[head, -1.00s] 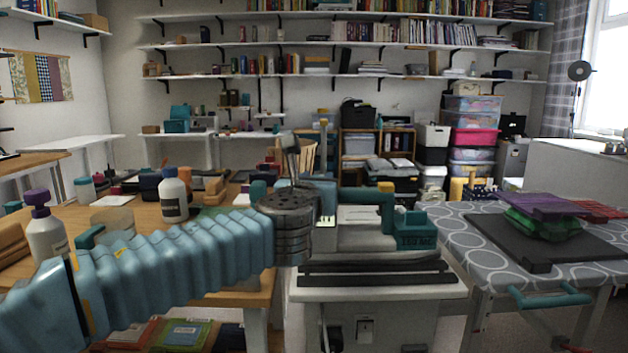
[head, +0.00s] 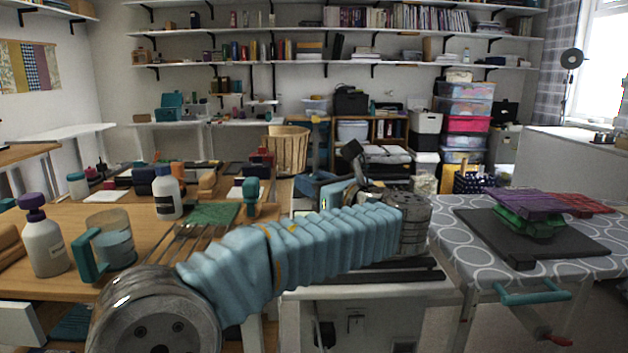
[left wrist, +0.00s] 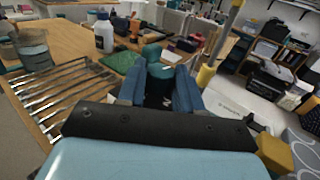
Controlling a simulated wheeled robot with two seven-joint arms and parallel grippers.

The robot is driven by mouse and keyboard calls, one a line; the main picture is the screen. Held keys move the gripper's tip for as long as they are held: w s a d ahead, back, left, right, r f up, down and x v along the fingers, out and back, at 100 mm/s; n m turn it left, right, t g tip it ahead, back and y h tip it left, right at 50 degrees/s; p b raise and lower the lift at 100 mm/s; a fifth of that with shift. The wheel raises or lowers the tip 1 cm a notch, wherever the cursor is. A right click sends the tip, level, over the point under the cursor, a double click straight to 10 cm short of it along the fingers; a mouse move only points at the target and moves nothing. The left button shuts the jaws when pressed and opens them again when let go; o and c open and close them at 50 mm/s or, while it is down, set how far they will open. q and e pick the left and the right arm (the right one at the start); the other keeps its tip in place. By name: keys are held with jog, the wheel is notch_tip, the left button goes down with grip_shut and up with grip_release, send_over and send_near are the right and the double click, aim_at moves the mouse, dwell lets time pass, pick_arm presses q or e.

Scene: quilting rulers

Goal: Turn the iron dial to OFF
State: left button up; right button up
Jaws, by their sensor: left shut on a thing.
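My left gripper (head: 326,192) reaches over the white stand, its blue fingers pointing away from me. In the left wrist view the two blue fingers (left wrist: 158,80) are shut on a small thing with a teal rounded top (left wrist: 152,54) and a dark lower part. I cannot tell whether this is the iron dial, and no OFF mark can be read. My arm covers most of the stand top, including the teal-framed device there. My right gripper is not in view.
A wooden table (head: 75,215) at left holds a white bottle (head: 167,194), a purple-capped bottle (head: 43,240) and a clear jug (head: 113,240). At right, an ironing board (head: 455,228) carries a dark mat (head: 490,238) with purple and green pieces (head: 527,204).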

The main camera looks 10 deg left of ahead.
pick_arm(q)
jog(key=shift+n+g+y, duration=0.4)
jog(key=shift+g, duration=0.1)
jog(key=o, duration=1)
jog(key=shift+o, duration=0.2)
jog(key=v, duration=1.3)
jog(key=shift+s+d, duration=0.2)
jog(key=shift+d, duration=0.1)
